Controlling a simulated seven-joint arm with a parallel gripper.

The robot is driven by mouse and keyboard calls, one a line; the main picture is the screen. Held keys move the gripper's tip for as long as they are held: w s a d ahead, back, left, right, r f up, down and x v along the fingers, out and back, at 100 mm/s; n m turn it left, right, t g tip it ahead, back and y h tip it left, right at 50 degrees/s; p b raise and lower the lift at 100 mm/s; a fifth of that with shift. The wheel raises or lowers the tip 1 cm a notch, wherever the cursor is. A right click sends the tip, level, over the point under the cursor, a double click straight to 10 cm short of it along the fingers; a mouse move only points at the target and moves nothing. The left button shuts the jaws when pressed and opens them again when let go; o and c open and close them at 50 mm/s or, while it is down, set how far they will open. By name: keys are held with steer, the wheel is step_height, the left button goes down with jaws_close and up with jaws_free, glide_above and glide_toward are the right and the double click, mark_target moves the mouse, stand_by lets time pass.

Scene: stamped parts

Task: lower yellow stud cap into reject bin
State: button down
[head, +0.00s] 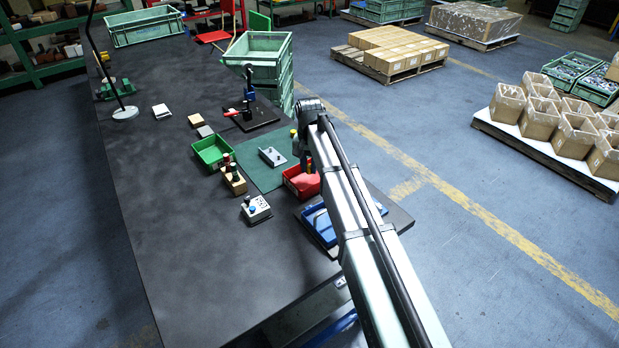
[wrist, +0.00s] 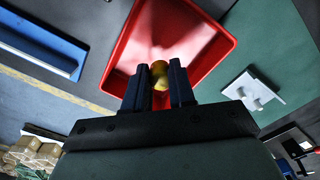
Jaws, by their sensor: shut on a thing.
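My gripper (wrist: 160,85) is shut on the yellow stud cap (wrist: 159,70), which shows between the two dark fingertips in the wrist view. The red reject bin (wrist: 128,70) lies behind the cap in that view, its open inside facing the camera. In the head view the red bin (head: 293,185) stands at the table's right side, partly hidden by my arm. My gripper (head: 306,170) is over the bin there, and the cap cannot be made out. How far the cap is above the bin floor is hard to tell.
A grey bracket with studs (head: 271,156) lies on the green mat (head: 262,176) beside the bin. A blue tray (head: 319,224) is on the bin's near side. A green bin (head: 212,151), a wooden block with dark knobs (head: 234,181) and a switch box (head: 256,209) stand to the left.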

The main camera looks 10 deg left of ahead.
mark_target(309, 182)
steer(key=shift+f, duration=2.1)
stand_by(1.4)
steer(key=c, duration=0.9)
jaws_free()
steer(key=shift+o, duration=0.2)
steer(key=shift+r, duration=0.15)
step_height(309, 182, up, 14)
steer(key=shift+f, duration=0.25)
